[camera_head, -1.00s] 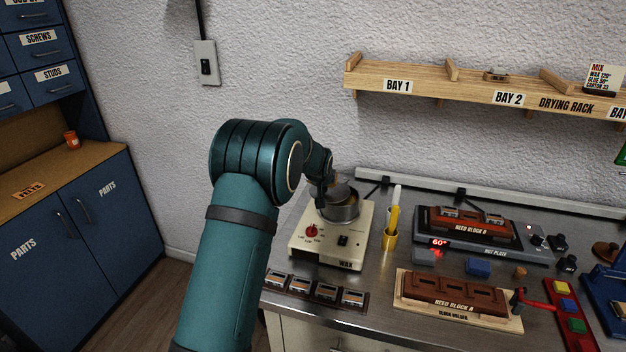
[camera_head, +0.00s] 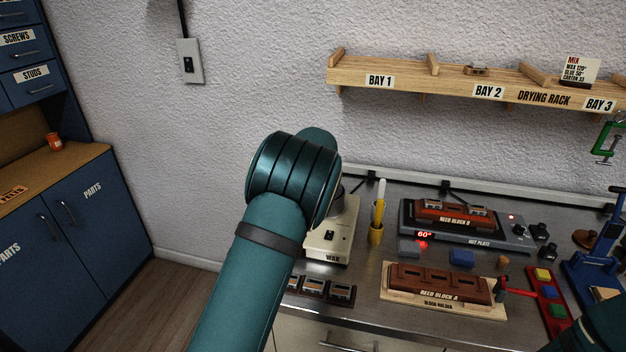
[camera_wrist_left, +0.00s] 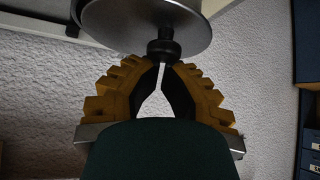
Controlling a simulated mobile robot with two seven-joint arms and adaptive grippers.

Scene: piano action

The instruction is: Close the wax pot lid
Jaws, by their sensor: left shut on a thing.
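The wax pot's cream heater base (camera_head: 328,243), labelled WAX, stands at the left end of the metal bench. My left arm covers most of the pot in the head view, so the lid and pot opening are hidden there. In the left wrist view, my left gripper (camera_wrist_left: 163,68) is shut on the black knob of the round metal lid (camera_wrist_left: 140,28). Only part of the lid's disc shows. How the lid sits relative to the pot's rim cannot be told. My right gripper is out of view.
The hot plate (camera_head: 470,238) and Reed Block A (camera_head: 440,282) are further right. A row of small metal parts (camera_head: 322,289) lies in front. The drying rack (camera_head: 455,85) hangs above.

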